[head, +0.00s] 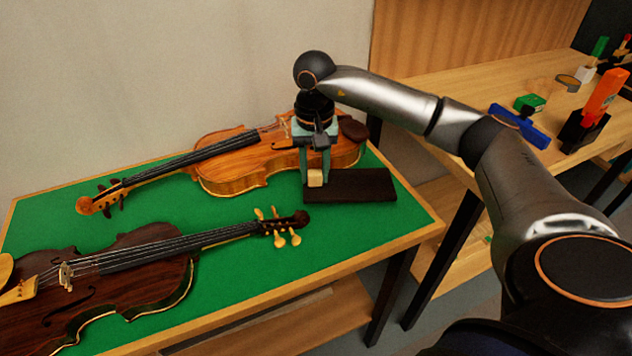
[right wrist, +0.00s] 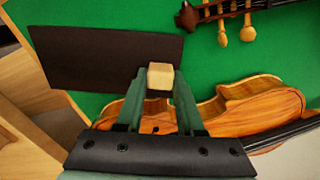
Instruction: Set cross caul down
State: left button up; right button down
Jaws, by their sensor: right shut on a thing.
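The cross caul, as I take it, is a small pale wooden block (head: 315,178), which also shows in the right wrist view (right wrist: 160,79). My right gripper (head: 315,172) points down and is shut on it, with the block between its two green fingertips (right wrist: 158,85). The block is at the left end of a dark flat rectangular board (head: 355,186) in the head view. In the right wrist view it overlaps the edge of that board (right wrist: 100,58). I cannot tell whether the block touches anything below. My left gripper is not in view.
An orange-brown violin (head: 235,178) lies just behind and beside my right gripper. A dark brown violin (head: 130,265) lies at the front left, its scroll near the board. Bare green bench top (head: 340,235) lies in front of the board. A wooden side table (head: 470,85) stands right.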

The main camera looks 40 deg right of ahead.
jog(key=shift+w+d+f, duration=0.15)
jog(key=shift+d+f, duration=0.05)
jog(key=shift+f, duration=0.15)
jog(key=shift+d+f, duration=0.15)
jog(key=shift+f, duration=1.5)
jog(key=shift+f, duration=0.15)
jog(key=c, duration=0.5)
grip_release()
